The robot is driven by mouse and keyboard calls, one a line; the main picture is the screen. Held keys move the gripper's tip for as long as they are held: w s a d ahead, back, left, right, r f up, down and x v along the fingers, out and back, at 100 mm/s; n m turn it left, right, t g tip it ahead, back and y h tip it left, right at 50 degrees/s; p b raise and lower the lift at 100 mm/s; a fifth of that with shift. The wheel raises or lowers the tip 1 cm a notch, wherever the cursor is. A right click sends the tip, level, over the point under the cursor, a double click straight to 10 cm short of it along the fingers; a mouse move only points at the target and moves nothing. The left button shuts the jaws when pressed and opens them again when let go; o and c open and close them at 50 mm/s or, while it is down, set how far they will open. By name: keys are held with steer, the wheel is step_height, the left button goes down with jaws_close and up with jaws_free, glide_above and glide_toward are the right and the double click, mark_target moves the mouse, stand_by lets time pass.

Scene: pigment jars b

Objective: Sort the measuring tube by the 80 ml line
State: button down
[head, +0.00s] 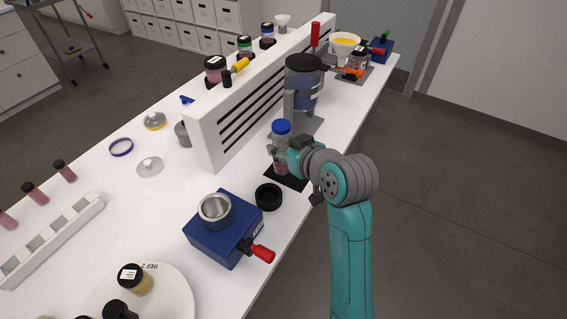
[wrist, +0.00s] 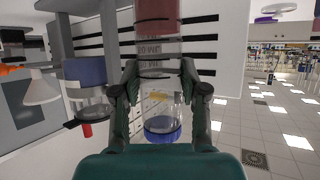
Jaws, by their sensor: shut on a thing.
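The measuring tube (head: 281,162) is clear with a blue cap and pinkish-red contents low in it. It stands upright over a small black mat (head: 297,184); I cannot tell whether its base touches the mat. My gripper (head: 284,156) is shut around its middle from the right. In the wrist view, which looks upside down, the tube (wrist: 158,101) sits between the two fingers (wrist: 158,88), cap toward the bottom and red contents at the top. Printed markings show faintly between them; I cannot read the level against the 80 ml line.
A white slotted partition (head: 212,138) runs behind the tube. A tall blue-grey container on a stand (head: 303,85) is close behind. A blue box with a metal cup (head: 222,228) and a black ring (head: 268,196) are in front. A white rack (head: 50,240) stands at left.

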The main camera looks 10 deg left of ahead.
steer(key=s+a+r, duration=0.2)
steer(key=s+r, duration=0.3)
steer(key=s, duration=0.2)
steer(key=shift+r, duration=0.15)
steer(key=shift+f, duration=2.85)
steer(key=shift+f, duration=1.85)
steer(key=c, duration=0.5)
jaws_free()
steer(key=shift+c, duration=0.2)
steer(key=v, duration=1.2)
steer(key=shift+d, duration=0.2)
steer(key=shift+w, duration=0.2)
